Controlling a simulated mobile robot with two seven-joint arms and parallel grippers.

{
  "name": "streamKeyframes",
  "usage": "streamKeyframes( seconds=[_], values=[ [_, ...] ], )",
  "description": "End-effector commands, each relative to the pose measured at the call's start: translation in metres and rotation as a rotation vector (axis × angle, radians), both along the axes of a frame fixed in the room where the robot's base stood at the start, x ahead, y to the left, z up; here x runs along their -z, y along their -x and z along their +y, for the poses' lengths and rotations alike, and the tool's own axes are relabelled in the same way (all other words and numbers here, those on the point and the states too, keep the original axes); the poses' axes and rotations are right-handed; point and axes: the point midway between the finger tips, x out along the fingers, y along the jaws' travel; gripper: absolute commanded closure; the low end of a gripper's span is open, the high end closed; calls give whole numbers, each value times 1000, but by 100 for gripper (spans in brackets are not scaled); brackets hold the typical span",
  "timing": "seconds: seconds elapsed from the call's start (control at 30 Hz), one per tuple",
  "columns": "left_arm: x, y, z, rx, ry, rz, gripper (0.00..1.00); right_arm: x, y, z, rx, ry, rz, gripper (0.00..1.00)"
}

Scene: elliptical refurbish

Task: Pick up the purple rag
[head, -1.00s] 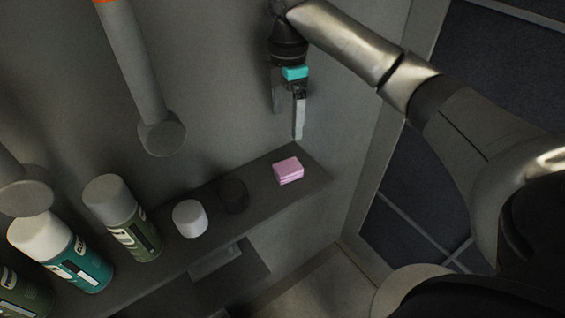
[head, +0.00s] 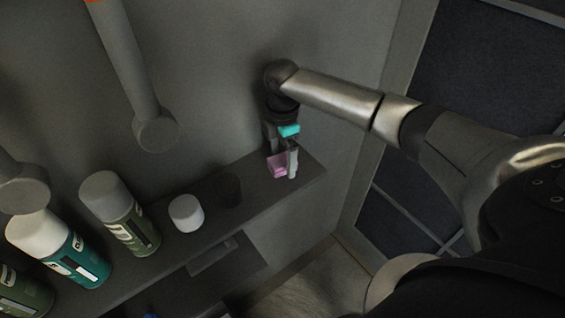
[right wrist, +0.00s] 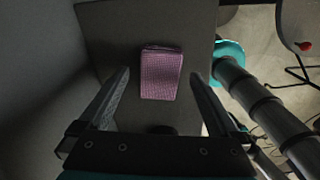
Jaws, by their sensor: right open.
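The purple rag (head: 277,166) is a small folded pinkish-purple block near the right end of the grey shelf. My right gripper (head: 282,165) points down at it from above and partly hides it in the head view. In the right wrist view the whole rag (right wrist: 161,73) lies flat on the shelf, with a waffle texture. The two fingers of my right gripper (right wrist: 160,80) are open, one to each side of the rag, with a gap on both sides. My left gripper is not in view.
On the shelf (head: 313,165), left of the rag, stand a dark cup (head: 229,190), a white jar (head: 186,213), a green spray can (head: 120,213) and a teal can (head: 62,249). The wall rises close behind. A grey cylindrical fixture (head: 150,100) juts out above the shelf.

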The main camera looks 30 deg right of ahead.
Motion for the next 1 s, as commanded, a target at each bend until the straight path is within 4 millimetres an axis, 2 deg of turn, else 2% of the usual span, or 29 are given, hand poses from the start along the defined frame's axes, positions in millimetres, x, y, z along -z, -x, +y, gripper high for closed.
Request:
streamKeyframes(
  seconds=[0.2, 1.0],
  values=[
    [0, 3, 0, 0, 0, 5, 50, 1, 0, 0, 0, 0, 0, 3],
    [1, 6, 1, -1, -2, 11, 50, 0, 0, 0, 1, 0, 0, 92]
  ],
)
